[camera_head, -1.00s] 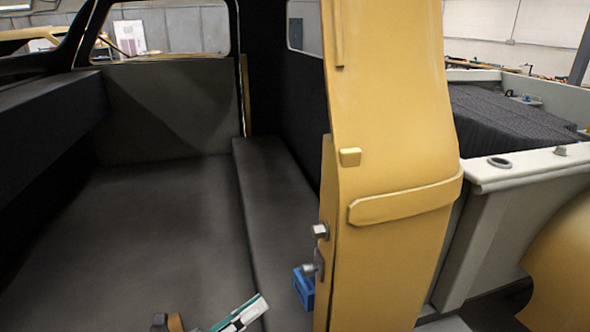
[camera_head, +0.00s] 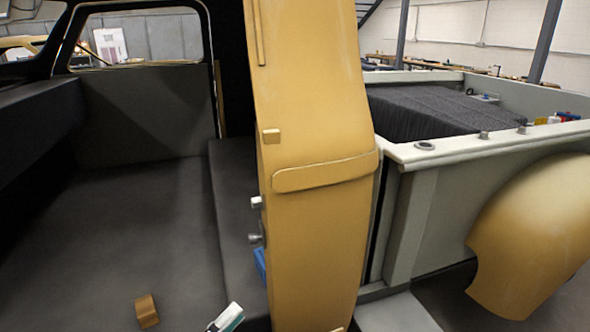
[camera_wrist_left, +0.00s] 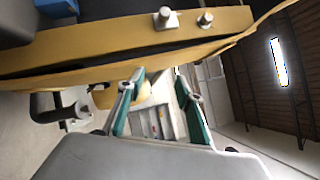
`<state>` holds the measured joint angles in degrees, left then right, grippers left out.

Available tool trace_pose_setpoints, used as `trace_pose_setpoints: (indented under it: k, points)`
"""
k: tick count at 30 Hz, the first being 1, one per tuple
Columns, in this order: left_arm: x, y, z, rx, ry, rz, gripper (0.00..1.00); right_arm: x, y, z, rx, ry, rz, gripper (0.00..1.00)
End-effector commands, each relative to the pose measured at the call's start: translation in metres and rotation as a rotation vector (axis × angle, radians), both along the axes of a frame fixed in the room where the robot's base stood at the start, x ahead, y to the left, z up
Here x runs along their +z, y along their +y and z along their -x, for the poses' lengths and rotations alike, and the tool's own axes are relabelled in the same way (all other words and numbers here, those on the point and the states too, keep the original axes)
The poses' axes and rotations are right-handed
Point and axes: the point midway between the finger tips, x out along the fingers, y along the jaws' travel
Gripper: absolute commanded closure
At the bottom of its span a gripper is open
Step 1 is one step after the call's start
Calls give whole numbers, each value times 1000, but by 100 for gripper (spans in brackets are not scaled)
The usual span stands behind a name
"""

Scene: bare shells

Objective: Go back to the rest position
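My left gripper (camera_head: 228,317) shows only in part at the bottom edge of the head view, a white and teal piece in front of the dark cab seat. In the left wrist view its two teal fingers (camera_wrist_left: 160,95) stand apart with nothing held between them. The yellow door pillar with two bolts (camera_wrist_left: 183,20) crosses the top of the wrist view. The right gripper does not show in either view.
The yellow pillar (camera_head: 315,190) stands just right of my left gripper. A blue object (camera_head: 260,263) is partly hidden behind it. A small brown block (camera_head: 147,310) shows at lower left. The grey truck bed (camera_head: 410,225) and yellow fender (camera_head: 535,235) are at right.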

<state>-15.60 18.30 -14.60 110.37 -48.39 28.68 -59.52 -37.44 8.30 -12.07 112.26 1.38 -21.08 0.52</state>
Motion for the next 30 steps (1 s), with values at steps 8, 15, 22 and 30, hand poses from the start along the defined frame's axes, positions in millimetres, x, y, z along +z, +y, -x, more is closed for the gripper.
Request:
trace_pose_setpoints:
  k: [8, 15, 22, 30]
  points:
    - [-121, 57, 26, 284, 737, 659, 65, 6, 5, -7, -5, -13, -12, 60]
    - [-225, 72, 100, 544, 1228, 1168, 65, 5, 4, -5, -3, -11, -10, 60]
    - [-253, 69, 130, 633, 1366, 1330, 65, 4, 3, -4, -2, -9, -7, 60]
    - [-253, 69, 130, 635, 1368, 1331, 65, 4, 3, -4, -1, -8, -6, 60]
